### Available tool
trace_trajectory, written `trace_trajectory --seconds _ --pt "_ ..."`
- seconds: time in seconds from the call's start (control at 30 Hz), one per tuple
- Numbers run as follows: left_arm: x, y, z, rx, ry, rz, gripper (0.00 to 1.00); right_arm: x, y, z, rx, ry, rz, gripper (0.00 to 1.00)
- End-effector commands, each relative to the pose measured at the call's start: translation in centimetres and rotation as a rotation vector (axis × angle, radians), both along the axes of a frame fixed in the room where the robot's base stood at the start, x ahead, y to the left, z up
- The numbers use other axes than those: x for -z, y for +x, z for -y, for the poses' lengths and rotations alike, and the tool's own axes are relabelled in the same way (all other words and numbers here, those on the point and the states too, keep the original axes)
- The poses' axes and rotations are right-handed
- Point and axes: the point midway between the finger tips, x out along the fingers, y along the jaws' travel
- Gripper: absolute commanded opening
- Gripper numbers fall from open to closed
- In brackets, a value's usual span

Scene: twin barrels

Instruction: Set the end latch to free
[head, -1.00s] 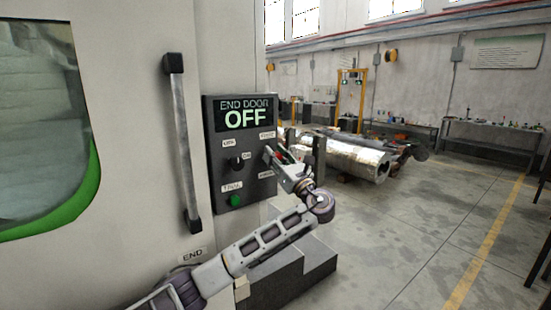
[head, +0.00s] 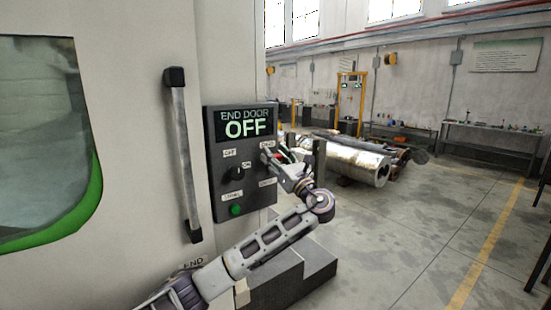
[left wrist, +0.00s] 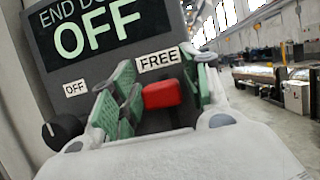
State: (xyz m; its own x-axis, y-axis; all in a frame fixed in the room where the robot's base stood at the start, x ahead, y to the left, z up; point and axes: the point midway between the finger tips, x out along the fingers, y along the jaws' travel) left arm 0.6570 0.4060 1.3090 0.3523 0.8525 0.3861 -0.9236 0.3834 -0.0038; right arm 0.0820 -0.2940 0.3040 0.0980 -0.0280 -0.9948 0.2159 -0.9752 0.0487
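The grey control panel (head: 214,150) is fixed to the machine wall, and its display (head: 245,125) reads END DOOR OFF. The end latch's red handle (left wrist: 162,94) shows in the left wrist view, just below the FREE label (left wrist: 158,60). My left gripper (left wrist: 160,98) is open, with one green-padded finger on each side of the red handle. Narrow gaps seem to show beside the handle, and I cannot tell whether a pad touches it. In the head view, my left gripper (head: 276,160) is at the panel's right edge and hides most of the latch. My right gripper is not in view.
A black knob (head: 236,174) and a green button (head: 236,210) sit on the panel's left half. A vertical door handle (head: 186,155) is left of the panel. Grey blocks (head: 290,270) stand below my left arm. Open floor (head: 400,240) lies to the right.

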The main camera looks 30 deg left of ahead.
Motion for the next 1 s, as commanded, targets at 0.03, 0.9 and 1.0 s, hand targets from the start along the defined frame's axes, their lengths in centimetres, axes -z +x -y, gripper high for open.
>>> trace_trajectory --seconds 0.03,0.9,1.0 --pt "0.1 0.0 0.0 0.0 -0.001 -0.001 0.54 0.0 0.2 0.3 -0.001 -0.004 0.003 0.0" --pt "2.4 -1.7 4.6 0.003 -0.003 -0.006 0.54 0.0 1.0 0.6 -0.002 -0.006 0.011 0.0" --pt "2.9 -2.3 5.8 0.002 -0.003 -0.006 0.54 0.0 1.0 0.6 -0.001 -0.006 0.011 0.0"
